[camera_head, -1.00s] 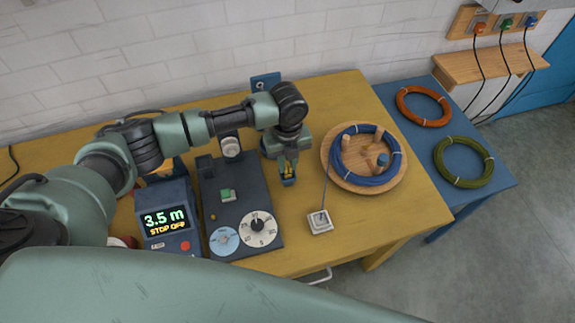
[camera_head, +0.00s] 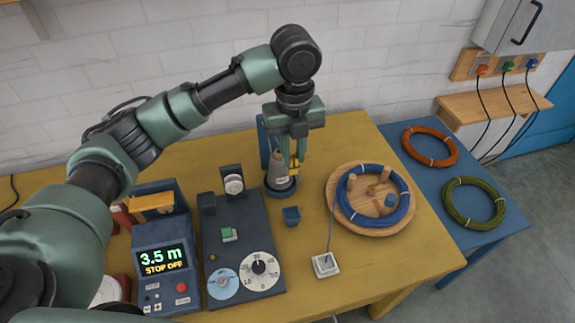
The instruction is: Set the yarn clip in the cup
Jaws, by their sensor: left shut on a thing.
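My right gripper is out of view.
A grey cone (camera_head: 279,173) on a blue base stands close behind the gripper fingers. A wooden tray (camera_head: 340,214) with a blue coil stands to the right. A white square piece (camera_head: 325,265) lies in front. A meter box (camera_head: 163,270) and dial panel (camera_head: 238,250) stand left.

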